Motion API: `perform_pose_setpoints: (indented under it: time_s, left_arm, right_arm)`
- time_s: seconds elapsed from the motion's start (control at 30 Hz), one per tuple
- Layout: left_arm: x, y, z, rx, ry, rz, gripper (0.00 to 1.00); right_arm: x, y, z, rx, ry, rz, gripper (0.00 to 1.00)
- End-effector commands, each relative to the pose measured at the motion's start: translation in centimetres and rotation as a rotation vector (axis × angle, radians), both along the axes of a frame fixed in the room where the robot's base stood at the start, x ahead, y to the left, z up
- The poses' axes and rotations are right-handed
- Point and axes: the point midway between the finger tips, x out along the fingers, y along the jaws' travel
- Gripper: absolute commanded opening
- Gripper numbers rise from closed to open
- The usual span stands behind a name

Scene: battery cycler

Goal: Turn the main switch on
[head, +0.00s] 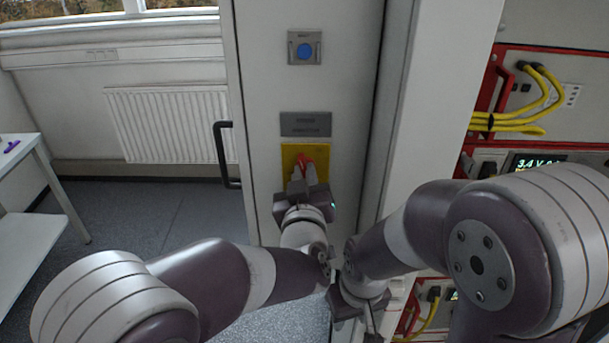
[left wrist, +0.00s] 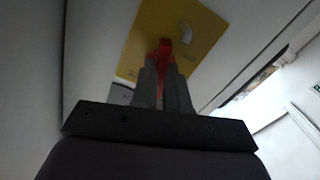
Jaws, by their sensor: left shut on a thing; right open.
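The main switch is a red handle (head: 305,160) on a yellow plate (head: 289,155) on the grey cabinet panel. In the left wrist view the red handle (left wrist: 164,50) stands in front of the yellow plate (left wrist: 196,22). My left gripper (head: 303,176) is shut on the red handle, with a finger on each side of it; the fingers also show in the left wrist view (left wrist: 163,82). They hide the lower part of the handle. My right gripper (head: 358,318) hangs low in front of the cabinet, apart from the switch; its fingers are mostly cut off by the frame.
A blue button (head: 305,50) and a grey label plate (head: 306,124) sit above the switch. A black door handle (head: 226,154) is left of it. An open rack with yellow cables (head: 530,100) is at the right. A white table (head: 20,146) stands far left; the floor between is clear.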

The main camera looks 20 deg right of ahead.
Motion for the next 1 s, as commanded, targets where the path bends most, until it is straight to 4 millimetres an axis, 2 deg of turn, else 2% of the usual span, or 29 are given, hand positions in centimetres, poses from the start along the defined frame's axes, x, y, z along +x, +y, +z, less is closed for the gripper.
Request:
perform_pose_setpoints:
  time_s: [0.4,1.0]
  left_arm:
    - [0.05,-0.01,0.26,0.228,-0.071,0.001,0.00]
    - [0.05,0.01,0.12,0.288,-0.086,0.002,0.00]
  right_arm:
    - [0.00,0.00,0.76,0.000,0.000,0.000,0.42]
    - [0.00,0.00,0.87,0.000,0.000,0.000,0.42]
